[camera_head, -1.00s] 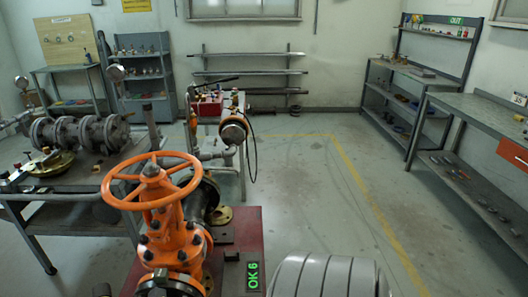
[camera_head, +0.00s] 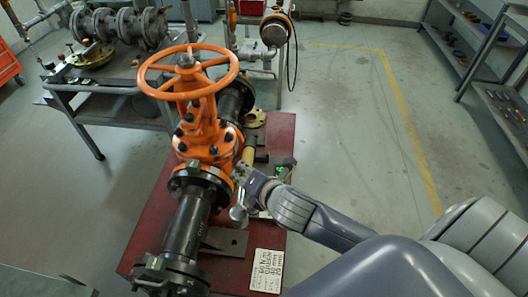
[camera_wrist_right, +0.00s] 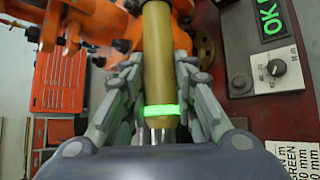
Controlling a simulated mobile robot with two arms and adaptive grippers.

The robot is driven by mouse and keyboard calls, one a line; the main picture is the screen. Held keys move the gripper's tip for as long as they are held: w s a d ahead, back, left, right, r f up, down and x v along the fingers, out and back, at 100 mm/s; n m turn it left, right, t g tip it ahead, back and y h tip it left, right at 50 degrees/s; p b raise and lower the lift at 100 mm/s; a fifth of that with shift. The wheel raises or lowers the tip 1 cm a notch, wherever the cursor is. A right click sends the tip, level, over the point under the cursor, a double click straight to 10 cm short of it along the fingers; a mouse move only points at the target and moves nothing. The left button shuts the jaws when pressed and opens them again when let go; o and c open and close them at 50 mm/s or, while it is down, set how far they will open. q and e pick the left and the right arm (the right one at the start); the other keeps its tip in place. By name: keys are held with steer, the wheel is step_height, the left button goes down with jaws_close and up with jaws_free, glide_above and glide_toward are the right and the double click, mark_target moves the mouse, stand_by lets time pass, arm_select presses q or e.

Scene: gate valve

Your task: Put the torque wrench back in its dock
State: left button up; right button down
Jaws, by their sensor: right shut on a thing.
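The torque wrench (camera_head: 248,155) has a brass-coloured grip. In the right wrist view its grip (camera_wrist_right: 158,55) runs up between the fingers, with a glowing green ring near the palm. My right gripper (camera_head: 242,176) is shut on the wrench beside the orange gate valve (camera_head: 200,125); the gripper fingers (camera_wrist_right: 158,95) also show in the right wrist view. A silver end of the wrench (camera_head: 238,213) hangs on the near side of the gripper. I cannot make out the dock or whether the wrench touches it. My left gripper is not in view.
The valve's orange handwheel (camera_head: 188,72) stands over the red base plate (camera_head: 150,220). A green-lit display (camera_wrist_right: 270,18) and a black knob (camera_wrist_right: 275,68) are close right of the wrench. A white label (camera_head: 268,270) lies nearby.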

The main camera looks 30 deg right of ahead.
steer(key=w+d+f+b, duration=0.1)
steer(key=w+d+f, duration=0.8)
steer(key=w+f, duration=0.2)
steer(key=shift+w+d+f+m+b, duration=0.3)
steer(key=shift+w+d+b, duration=0.1)
steer(key=shift+w, duration=0.15)
steer(key=shift+f+b, duration=2.2)
steer(key=shift+f, duration=1.55)
steer(key=shift+s, duration=0.1)
